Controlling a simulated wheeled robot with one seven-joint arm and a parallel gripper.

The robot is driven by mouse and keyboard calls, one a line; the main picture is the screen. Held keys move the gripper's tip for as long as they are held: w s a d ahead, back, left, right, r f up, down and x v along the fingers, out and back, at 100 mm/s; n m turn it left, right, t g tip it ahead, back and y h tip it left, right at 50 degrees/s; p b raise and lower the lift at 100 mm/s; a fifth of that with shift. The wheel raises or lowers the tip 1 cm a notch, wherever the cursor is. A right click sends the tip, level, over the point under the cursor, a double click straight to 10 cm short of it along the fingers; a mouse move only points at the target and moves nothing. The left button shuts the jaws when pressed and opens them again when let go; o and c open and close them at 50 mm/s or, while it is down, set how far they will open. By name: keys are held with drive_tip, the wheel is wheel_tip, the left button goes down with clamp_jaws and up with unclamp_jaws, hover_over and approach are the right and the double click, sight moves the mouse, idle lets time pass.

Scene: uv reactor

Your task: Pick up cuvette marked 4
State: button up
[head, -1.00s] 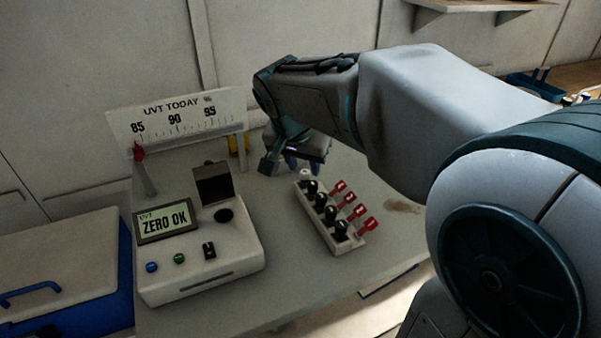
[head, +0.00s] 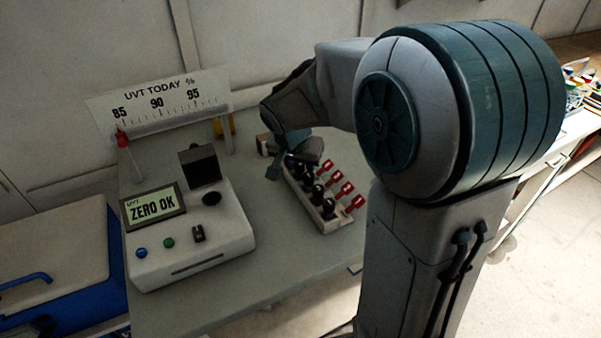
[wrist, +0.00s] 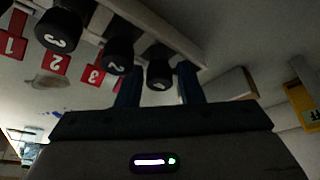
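A pale rack (head: 325,222) holds a row of black-capped cuvettes, with red numbered tags along its right side. In the wrist view the rack (wrist: 185,42) appears tilted. One black cap (wrist: 160,74) lies between my fingers; its small white digit is too dim to read surely, so I cannot confirm it is cuvette 4. The neighbouring caps (wrist: 115,56) and (wrist: 60,28) carry white digits and stand left of my fingers. My gripper (wrist: 158,82) is open, with slight gaps beside the cap. In the head view my gripper (head: 290,160) hides the rack's far end.
A white meter (head: 190,240) reading ZERO OK stands left of the rack, with a raised dark lid (head: 200,165). A UVT TODAY scale (head: 160,102) stands behind it. A small box (head: 265,144) sits beyond the rack. Bare table lies between meter and rack.

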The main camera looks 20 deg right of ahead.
drive_tip(key=c, duration=0.7)
drive_tip(key=shift+r, duration=0.15)
